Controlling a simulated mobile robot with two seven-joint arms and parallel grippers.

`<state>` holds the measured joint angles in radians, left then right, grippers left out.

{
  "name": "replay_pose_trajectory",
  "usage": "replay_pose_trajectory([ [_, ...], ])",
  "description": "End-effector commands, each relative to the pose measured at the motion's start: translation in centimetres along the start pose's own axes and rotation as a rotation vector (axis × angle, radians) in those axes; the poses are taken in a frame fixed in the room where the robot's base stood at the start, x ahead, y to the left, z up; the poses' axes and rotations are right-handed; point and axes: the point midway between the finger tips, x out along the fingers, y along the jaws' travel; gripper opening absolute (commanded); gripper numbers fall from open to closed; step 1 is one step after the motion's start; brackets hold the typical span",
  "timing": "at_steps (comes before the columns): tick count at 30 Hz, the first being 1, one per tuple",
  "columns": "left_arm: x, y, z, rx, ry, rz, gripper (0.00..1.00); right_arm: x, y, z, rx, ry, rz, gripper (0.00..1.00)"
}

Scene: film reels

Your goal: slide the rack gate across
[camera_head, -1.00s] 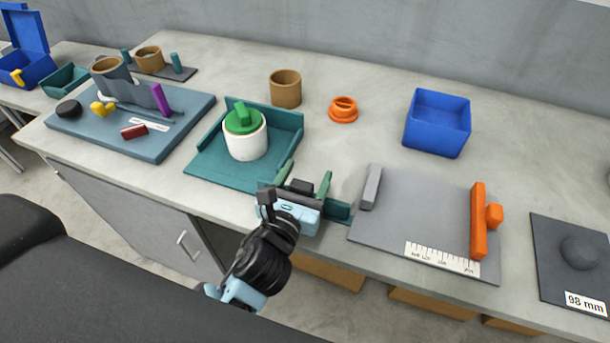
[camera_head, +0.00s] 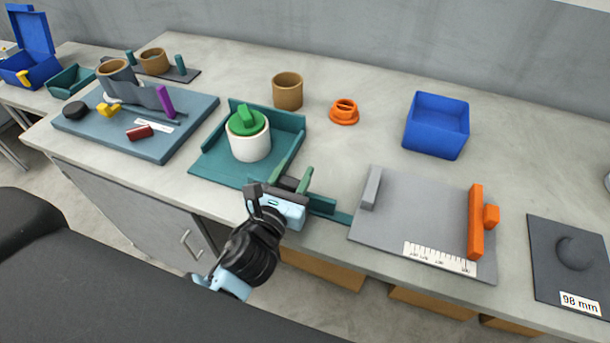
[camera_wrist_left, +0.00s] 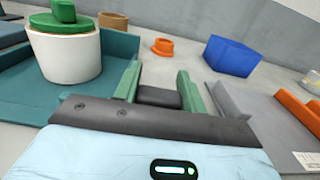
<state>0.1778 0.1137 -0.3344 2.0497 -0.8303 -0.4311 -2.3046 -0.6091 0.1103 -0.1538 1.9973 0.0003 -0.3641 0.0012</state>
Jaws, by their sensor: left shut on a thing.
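The rack (camera_head: 205,165) is a teal tray with raised walls on the near edge of the bench. A white cylinder (camera_head: 249,147) with a green knobbed top stands in it. The rack gate (camera_head: 322,205) is a low teal bar along the rack's front, sticking out to the right. A thinner teal strip (camera_head: 344,217) shows beyond its end. My left gripper (camera_head: 291,183) is at the front right corner of the rack. Its green fingers are shut around a dark block (camera_wrist_left: 158,97), seemingly the gate's handle. The gripper hides the middle of the gate. My right gripper is not in view.
Right of the gate lies a grey board (camera_head: 415,215) with a grey block and an orange bar (camera_head: 475,222). A brown cup (camera_head: 287,90), an orange ring piece (camera_head: 344,112) and a blue bin (camera_head: 437,125) stand behind. A blue-grey board (camera_head: 150,150) lies left.

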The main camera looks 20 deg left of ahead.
Motion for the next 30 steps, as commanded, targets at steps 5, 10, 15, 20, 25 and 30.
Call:
replay_pose_trajectory([
  [5,-0.1,4.6,0.5,0.011,-0.003,0.001,0.00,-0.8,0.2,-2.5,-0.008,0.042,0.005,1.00],
  [10,-0.1,9.0,0.3,0.010,-0.001,0.002,0.00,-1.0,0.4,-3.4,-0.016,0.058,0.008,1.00],
  [15,-0.1,12.6,0.1,0.006,0.001,0.002,0.00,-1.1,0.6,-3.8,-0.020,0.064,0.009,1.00],
  [20,-0.1,14.7,0.0,0.004,0.003,0.002,0.00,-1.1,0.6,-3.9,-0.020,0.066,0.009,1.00],
  [25,-0.1,15.7,0.0,0.001,0.002,0.002,0.00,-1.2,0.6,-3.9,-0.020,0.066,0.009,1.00],
  [30,-0.1,15.9,0.0,0.001,0.002,0.004,0.00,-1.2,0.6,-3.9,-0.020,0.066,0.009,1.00],
])
